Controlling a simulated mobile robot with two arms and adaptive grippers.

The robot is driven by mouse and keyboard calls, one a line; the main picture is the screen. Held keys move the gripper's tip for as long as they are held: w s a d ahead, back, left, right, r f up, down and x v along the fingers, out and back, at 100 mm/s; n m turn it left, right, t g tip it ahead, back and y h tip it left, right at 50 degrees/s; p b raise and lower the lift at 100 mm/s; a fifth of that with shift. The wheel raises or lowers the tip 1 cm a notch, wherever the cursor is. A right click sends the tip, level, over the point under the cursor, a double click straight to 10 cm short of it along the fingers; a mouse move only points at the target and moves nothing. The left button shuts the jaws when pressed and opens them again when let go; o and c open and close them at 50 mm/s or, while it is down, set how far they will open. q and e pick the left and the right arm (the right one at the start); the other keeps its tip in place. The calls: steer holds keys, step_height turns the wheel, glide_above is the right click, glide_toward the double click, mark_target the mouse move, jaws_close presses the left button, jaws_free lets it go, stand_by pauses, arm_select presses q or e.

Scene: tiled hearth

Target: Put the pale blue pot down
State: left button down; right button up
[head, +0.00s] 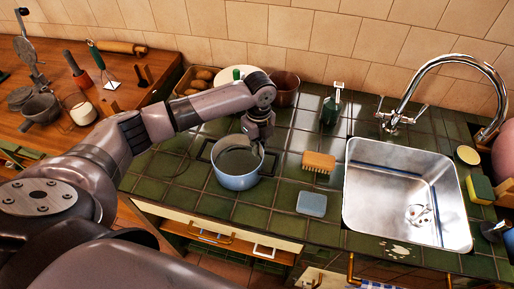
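The pale blue pot (237,182) is upright over the green tiled counter, left of the sink. My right gripper is not in view.
A wooden brush (319,162) and a light blue sponge (312,204) lie between pot and steel sink (392,190). A brown pot (286,88) and a crate of rolls (192,81) stand behind. Tiles left and in front of the pot are clear.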

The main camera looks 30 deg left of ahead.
arm_select(q)
steer(key=shift+f, duration=0.35)
steer(key=c, duration=2.3)
jaws_free()
steer(key=shift+f, duration=0.15)
steer(key=o, duration=0.5)
step_height(320, 180, up, 12)
steer(key=b, duration=0.2)
steer(key=shift+w, duration=0.15)
steer(key=shift+d, duration=0.1)
